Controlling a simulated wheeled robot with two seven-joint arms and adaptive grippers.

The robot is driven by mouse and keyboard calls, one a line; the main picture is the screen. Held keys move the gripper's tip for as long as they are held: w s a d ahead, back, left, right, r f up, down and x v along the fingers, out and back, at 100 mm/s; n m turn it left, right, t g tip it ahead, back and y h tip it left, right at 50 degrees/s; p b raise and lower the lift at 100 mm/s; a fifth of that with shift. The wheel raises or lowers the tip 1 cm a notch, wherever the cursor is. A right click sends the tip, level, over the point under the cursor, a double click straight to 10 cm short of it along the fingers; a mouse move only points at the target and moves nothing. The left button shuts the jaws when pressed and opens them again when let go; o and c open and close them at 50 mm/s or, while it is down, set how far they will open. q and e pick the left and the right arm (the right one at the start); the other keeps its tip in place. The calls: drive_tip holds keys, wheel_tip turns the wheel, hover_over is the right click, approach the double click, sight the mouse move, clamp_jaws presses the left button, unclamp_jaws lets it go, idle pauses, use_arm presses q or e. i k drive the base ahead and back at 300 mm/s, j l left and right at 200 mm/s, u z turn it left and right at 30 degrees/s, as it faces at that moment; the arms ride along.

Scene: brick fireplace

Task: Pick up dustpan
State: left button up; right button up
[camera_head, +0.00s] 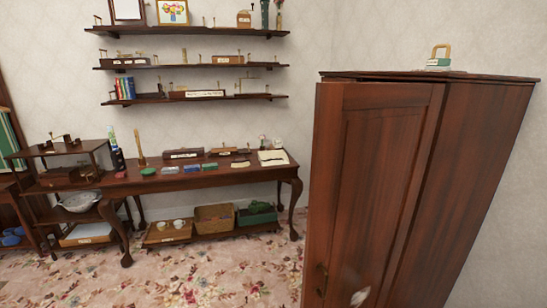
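I cannot make out a dustpan for certain in the head view. A small green and white object with a yellow handle (439,57) sits on top of the tall dark wooden cabinet (488,150); I cannot tell what it is. A small pale, blurred shape (360,297) shows in front of the lower cabinet door; it looks like the tip of my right gripper, but its fingers cannot be made out. My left gripper is not in view.
The cabinet's front door (375,165) seems slightly ajar, with a handle (322,280) low on its left. A long wooden table (225,178) holds several small items, with baskets (213,218) below. Wall shelves (190,66) hang above. Patterned carpet (215,275) lies clear in front.

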sight(264, 155)
drive_tip(key=i+j+z, duration=0.1)
drive_tip(key=i+j, duration=0.3)
drive_tip(key=i+j+z, duration=0.1)
drive_tip(key=i+j, duration=0.3)
drive_tip(key=j, duration=0.15)
drive_tip(key=i+j, duration=0.4)
drive_tip(key=j, duration=0.15)
drive_tip(key=i+j+z, duration=0.2)
drive_tip(key=i+j, duration=0.35)
drive_tip(key=i+z, duration=0.15)
drive_tip(key=i, duration=0.75)
drive_tip(key=i+l+z, duration=0.1)
drive_tip(key=i+l, duration=0.35)
drive_tip(key=i, duration=0.1)
